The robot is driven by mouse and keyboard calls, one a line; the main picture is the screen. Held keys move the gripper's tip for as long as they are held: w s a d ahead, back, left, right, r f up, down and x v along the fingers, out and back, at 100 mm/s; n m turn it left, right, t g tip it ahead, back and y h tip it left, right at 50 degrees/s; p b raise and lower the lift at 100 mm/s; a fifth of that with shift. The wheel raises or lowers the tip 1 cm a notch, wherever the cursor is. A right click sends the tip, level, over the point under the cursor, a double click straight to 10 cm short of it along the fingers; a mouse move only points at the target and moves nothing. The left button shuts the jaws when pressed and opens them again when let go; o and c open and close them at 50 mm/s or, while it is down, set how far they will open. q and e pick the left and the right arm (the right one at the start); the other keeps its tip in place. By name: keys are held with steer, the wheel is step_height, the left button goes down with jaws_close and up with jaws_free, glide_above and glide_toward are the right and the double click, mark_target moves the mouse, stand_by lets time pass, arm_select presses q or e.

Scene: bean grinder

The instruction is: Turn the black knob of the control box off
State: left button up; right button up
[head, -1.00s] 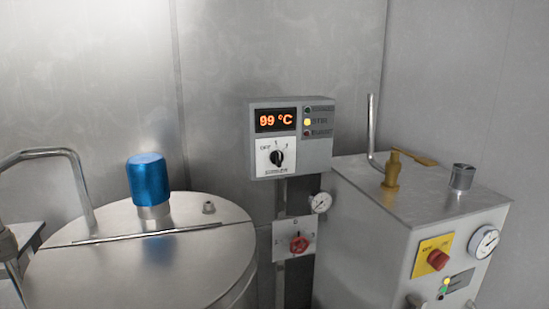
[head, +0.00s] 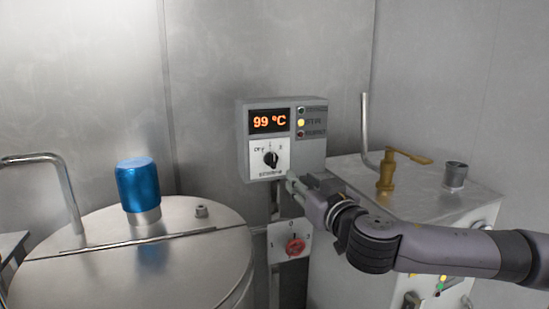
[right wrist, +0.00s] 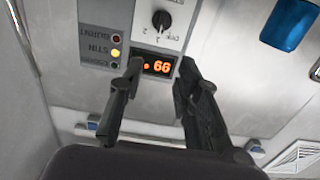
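The control box (head: 312,150) is a grey box on the wall with an orange display reading 99 °C. Its black knob (head: 271,159) sits on a white plate below the display, with an OFF mark at the plate's upper left. The knob also shows upside down in the right wrist view (right wrist: 161,19). My right gripper (head: 291,184) reaches in from the right, just below and right of the knob, apart from it. In the right wrist view its two fingers (right wrist: 157,76) are spread with nothing between them. My left gripper is not in view.
Below the box is a red knob (head: 295,247) on a plate. A steel drum (head: 110,262) with a blue cap (head: 138,185) stands at left. A steel machine (head: 455,200) with a brass valve (head: 387,170) stands at right, partly behind my arm. Space before the knob is clear.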

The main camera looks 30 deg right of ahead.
mark_target(275, 156)
steer(key=p+x, duration=0.7)
steer(key=x, duration=0.9)
steer(key=shift+w+r+p, duration=0.1)
steer(key=shift+p, duration=0.3)
steer(key=shift+w, duration=0.55)
steer(key=shift+c, duration=0.2)
steer(key=shift+d, duration=0.1)
jaws_close()
